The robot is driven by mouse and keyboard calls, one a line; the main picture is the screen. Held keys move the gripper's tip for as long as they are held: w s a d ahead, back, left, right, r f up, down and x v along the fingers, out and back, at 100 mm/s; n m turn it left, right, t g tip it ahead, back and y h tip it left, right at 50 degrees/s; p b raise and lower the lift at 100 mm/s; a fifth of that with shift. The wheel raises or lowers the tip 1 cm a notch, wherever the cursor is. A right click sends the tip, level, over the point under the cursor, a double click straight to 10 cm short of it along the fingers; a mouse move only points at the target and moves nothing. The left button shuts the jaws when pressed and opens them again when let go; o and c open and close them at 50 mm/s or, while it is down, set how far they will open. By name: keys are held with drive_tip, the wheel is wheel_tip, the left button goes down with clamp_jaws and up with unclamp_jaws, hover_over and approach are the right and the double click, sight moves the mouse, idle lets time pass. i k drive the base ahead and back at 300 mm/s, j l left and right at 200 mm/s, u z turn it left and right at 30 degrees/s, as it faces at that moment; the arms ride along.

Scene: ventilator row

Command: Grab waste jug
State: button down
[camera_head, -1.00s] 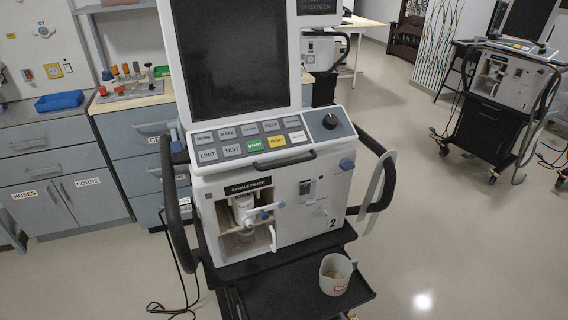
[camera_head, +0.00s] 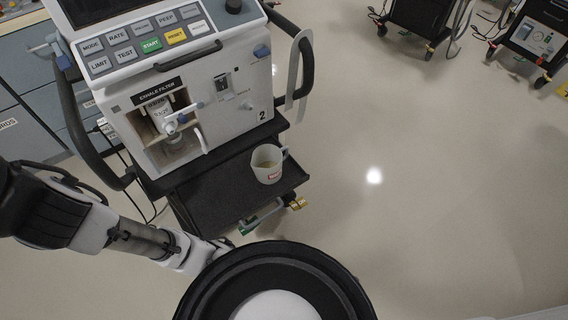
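The waste jug (camera_head: 267,164), a small whitish jug with a handle on its right, a red label and some pale yellowish content, stands upright on the black tray (camera_head: 215,195) at the front of ventilator 2 (camera_head: 225,115). My arm reaches in from the left edge, below and left of the tray. Its far end runs to the black round part of my body at the bottom. My gripper's fingers cannot be made out there. Nothing is touching the jug.
An open exhale filter bay (camera_head: 168,130) is above the tray's left part. Black side handles flank the ventilator. Green and gold fittings (camera_head: 297,203) show below the tray's front edge. Open floor (camera_head: 400,200) lies to the right; other carts stand at top right.

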sight(266, 162)
drive_tip(key=i+l+u, duration=0.1)
drive_tip(key=l, duration=0.2)
drive_tip(key=i+l+u, duration=0.15)
drive_tip(key=l, duration=0.15)
drive_tip(key=l+u, duration=0.2)
drive_tip(key=l, duration=0.25)
drive_tip(key=k+l+u, duration=0.15)
drive_tip(key=l, duration=0.3)
drive_tip(key=k+l+u, duration=0.3)
drive_tip(key=i+j, duration=0.15)
drive_tip(key=i, duration=0.25)
